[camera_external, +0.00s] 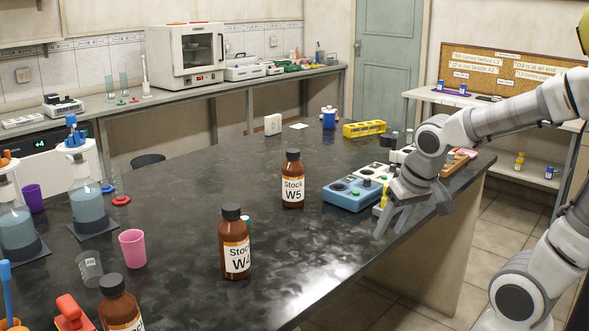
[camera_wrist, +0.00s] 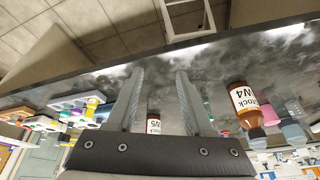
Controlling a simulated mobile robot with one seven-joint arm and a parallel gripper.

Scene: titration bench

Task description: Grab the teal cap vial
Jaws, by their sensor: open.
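I cannot pick out a teal cap vial for certain. In the external view a small pale item with a teal-green top (camera_external: 246,219) shows just behind the right edge of the brown Stock W4 bottle (camera_external: 235,258), which hides most of it. My gripper (camera_external: 390,231) is open and empty, fingers pointing down near the bench's right edge, beside the blue block. In the wrist view, which is upside down, the Stock W5 bottle (camera_wrist: 153,125) shows between the open fingers (camera_wrist: 159,72), farther off. The W4 bottle (camera_wrist: 243,103) is right of them.
The Stock W5 bottle (camera_external: 292,184) stands left of the blue block (camera_external: 352,194). A yellow rack (camera_external: 364,129) and blue cup (camera_external: 328,118) are farther back. A pink cup (camera_external: 132,249), purple cup (camera_external: 33,198) and flasks stand left. The dark bench (camera_external: 320,245) is clear between W4 and my gripper.

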